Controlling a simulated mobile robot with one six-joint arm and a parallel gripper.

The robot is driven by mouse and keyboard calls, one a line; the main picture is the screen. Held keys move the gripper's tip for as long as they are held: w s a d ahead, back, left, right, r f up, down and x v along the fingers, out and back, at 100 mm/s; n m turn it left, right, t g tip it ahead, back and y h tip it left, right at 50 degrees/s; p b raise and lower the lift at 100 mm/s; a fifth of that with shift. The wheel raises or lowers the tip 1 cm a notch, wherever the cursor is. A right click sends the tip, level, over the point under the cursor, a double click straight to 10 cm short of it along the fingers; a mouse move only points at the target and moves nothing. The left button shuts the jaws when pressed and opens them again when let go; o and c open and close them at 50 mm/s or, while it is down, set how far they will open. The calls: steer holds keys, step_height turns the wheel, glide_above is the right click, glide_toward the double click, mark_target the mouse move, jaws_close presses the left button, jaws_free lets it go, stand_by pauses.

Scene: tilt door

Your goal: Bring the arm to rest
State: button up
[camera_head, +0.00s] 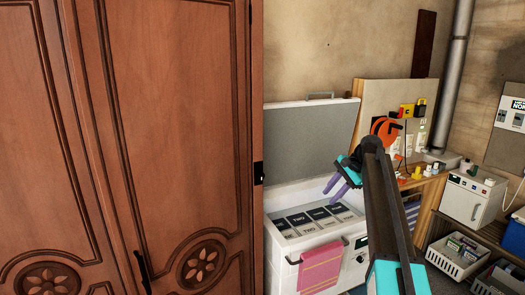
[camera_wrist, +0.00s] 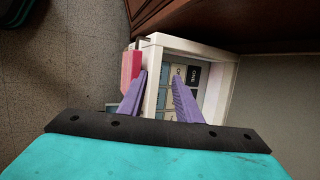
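My arm (camera_head: 388,215) reaches up from the lower right in the head view, with my gripper (camera_head: 334,186) at its far end. The gripper's purple fingers point down and left, in front of a white chest-like appliance (camera_head: 297,258). The appliance's grey tilt door (camera_head: 310,142) stands raised, with a handle on its top edge. In the wrist view my gripper (camera_wrist: 158,92) shows its two purple fingers spread apart with nothing held between them. Beyond them lies the white appliance (camera_wrist: 228,95) with labelled dark and pale panels inside.
A brown wooden wardrobe (camera_head: 180,120) fills the left. A pink towel (camera_head: 320,268) hangs on the appliance's front. To the right are a wooden bench (camera_head: 425,190) with tools and bottles, a small white cabinet (camera_head: 470,200) and baskets (camera_head: 455,258). Speckled floor (camera_wrist: 65,80) shows bare in the wrist view.

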steer(key=s+a+f+g+b, duration=0.1)
steer(key=s+a+f, duration=0.25)
steer(key=f, duration=0.85)
steer(key=s+a+f+g, duration=0.2)
steer(key=s+a+f, duration=0.15)
steer(key=f, duration=0.95)
steer(key=s+a+f+n+g+b, duration=0.1)
steer(key=s+a+f, duration=0.1)
steer(key=s+f, duration=0.75)
steer(key=s+a+f+n+g+b, duration=0.1)
steer(key=s+a+f+g, duration=0.15)
steer(key=s+f, duration=0.7)
steer(key=s+a+f+n+g+h+b, duration=0.1)
steer(key=s+f+n, duration=0.1)
steer(key=s+f, duration=0.95)
steer(key=s+a+f+n+g+h+b, duration=0.1)
steer(key=s+f+n+g+h, duration=0.1)
steer(key=s+f, duration=0.95)
steer(key=s+d+r+n+h, duration=0.1)
steer(key=s+d+n, duration=0.1)
steer(key=s, duration=0.4)
steer(key=s+d+r+n, duration=0.1)
steer(key=s+r+n, duration=0.1)
steer(key=s+n, duration=0.3)
steer(key=shift+s+d+r+t+h, duration=0.3)
steer(key=shift+s+d+t+h, duration=0.15)
steer(key=shift+s, duration=0.2)
